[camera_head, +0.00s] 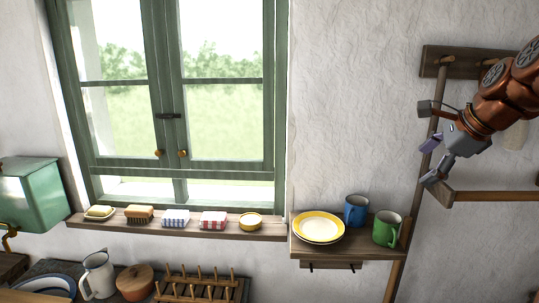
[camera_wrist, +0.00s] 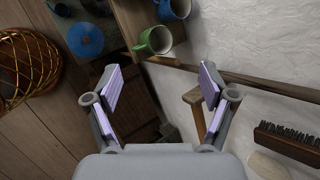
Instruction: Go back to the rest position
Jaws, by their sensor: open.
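My gripper (camera_head: 430,163) hangs at the right in the head view, in front of a wooden wall rack, above and to the right of the small shelf. It is open and empty. In the wrist view its two fingers with pale purple pads (camera_wrist: 160,82) stand apart with nothing between them. A green mug (camera_head: 386,230) and a blue mug (camera_head: 356,210) stand on the small shelf (camera_head: 372,248), apart from the gripper. The green mug (camera_wrist: 154,40) and the blue mug (camera_wrist: 172,9) show beyond the fingers in the wrist view.
Yellow-rimmed plates (camera_head: 319,227) lie on the small shelf. The wooden rack (camera_head: 434,120) is close to my gripper. A brush (camera_wrist: 288,141) hangs at the wrist view's right. The windowsill (camera_head: 180,228) holds soap, a brush, folded cloths and a tin. Bare wall is free left of the rack.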

